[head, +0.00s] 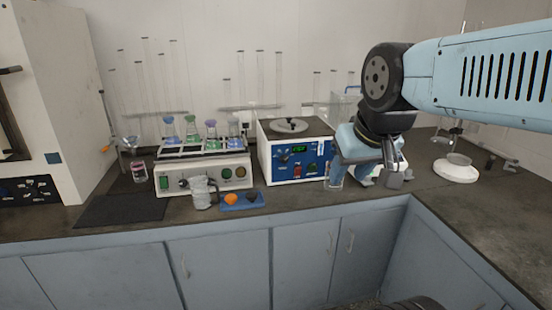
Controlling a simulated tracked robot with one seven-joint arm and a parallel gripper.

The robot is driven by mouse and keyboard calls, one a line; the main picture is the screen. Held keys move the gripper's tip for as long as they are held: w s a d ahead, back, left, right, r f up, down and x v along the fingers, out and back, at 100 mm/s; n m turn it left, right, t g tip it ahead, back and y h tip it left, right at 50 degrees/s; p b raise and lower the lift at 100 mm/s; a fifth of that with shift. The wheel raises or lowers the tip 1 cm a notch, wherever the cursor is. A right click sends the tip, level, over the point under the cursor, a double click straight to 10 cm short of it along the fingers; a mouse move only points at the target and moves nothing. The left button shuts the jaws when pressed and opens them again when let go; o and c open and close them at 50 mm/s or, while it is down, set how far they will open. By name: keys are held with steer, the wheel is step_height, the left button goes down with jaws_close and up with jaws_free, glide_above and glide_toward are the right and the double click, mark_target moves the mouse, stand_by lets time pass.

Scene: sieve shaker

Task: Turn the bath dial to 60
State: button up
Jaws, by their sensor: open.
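A white box with a blue front panel (298,165) stands at the back middle of the counter, with a round grey lid (289,125) on top. Its panel has a lit green display, a dark knob (283,159) and small red and green controls. I cannot tell whether this is the bath, and no dial numbers are readable. My gripper (398,175) is open and empty, low over the counter to the right of the box. My arm hides what stands behind it, including part of a clear vessel (347,96).
A white rack unit (204,176) with coloured flasks stands left of the box. A glass beaker (202,193) and a blue tray (243,207) with an orange ball are in front. A black mat (121,211) lies left. The right counter is mostly clear before a white stand (456,172).

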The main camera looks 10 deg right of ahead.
steer(key=shift+w, duration=0.25)
steer(key=shift+o, duration=0.8)
steer(key=shift+w, duration=0.1)
steer(key=shift+o, duration=1.1)
steer(key=w+a+f+t, duration=0.1)
steer(key=w+f+t, duration=0.2)
steer(key=w, duration=1.3)
steer(key=shift+f, duration=0.55)
steer(key=m+t+h, duration=0.2)
steer(key=m+t, duration=0.2)
steer(key=t, duration=0.5)
glide_toward(284, 161)
steer(key=w, duration=0.6)
steer(key=w+d, duration=0.1)
steer(key=w, duration=0.1)
steer(key=shift+w+d+f, duration=0.1)
steer(key=shift+w, duration=0.3)
